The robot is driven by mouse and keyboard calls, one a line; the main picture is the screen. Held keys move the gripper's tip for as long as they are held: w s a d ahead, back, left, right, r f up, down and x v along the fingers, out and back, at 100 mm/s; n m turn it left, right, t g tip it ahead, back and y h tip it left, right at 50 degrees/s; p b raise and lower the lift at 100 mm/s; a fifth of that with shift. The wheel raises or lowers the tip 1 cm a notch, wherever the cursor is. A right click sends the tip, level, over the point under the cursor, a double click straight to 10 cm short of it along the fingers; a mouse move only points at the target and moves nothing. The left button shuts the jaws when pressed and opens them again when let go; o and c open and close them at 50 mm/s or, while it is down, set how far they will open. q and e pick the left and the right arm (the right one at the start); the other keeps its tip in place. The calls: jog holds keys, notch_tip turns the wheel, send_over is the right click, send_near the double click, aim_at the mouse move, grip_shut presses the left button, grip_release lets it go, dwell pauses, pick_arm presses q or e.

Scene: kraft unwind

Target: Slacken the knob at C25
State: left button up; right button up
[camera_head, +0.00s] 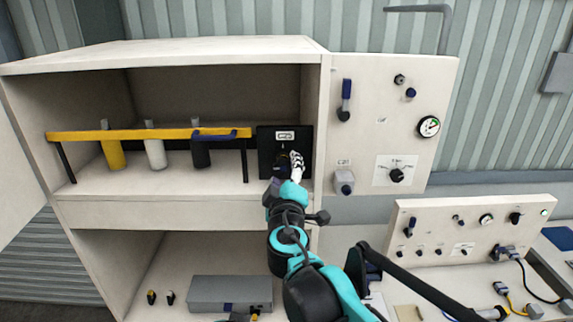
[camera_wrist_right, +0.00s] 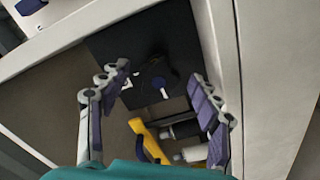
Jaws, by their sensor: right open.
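A black panel (camera_head: 266,142) with a small white label (camera_head: 286,135) stands at the right end of the cabinet's upper shelf. The label is too small to read. My right gripper (camera_head: 291,163) is in front of this panel and hides its lower middle. In the right wrist view the open fingers (camera_wrist_right: 158,76) stand on either side of a dark knob (camera_wrist_right: 158,82) with a pale mark, on the black panel (camera_wrist_right: 108,42). I see nothing held between the fingers. I cannot tell how far the fingertips are from the knob. My left gripper is not in view.
A yellow rail (camera_head: 150,134) with yellow, white and black cylinders stands left of the panel. The cabinet side wall (camera_head: 318,110) is close on the right. A beige board (camera_head: 365,110) with a gauge (camera_head: 428,126) and knobs is beyond it. A grey box (camera_head: 230,291) lies below.

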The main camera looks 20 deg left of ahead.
jog(key=shift+x, duration=1.15)
jog(key=shift+s+d, duration=0.1)
jog(key=shift+s, duration=0.15)
jog(key=shift+w, duration=0.1)
jog(key=c, duration=1.2)
jog(key=shift+n+b, duration=0.3)
jog(key=shift+n, duration=0.7)
jog(key=n, duration=0.2)
jog(key=shift+r+n, duration=0.1)
jog(key=shift+n, duration=0.2)
jog(key=o, duration=1.2)
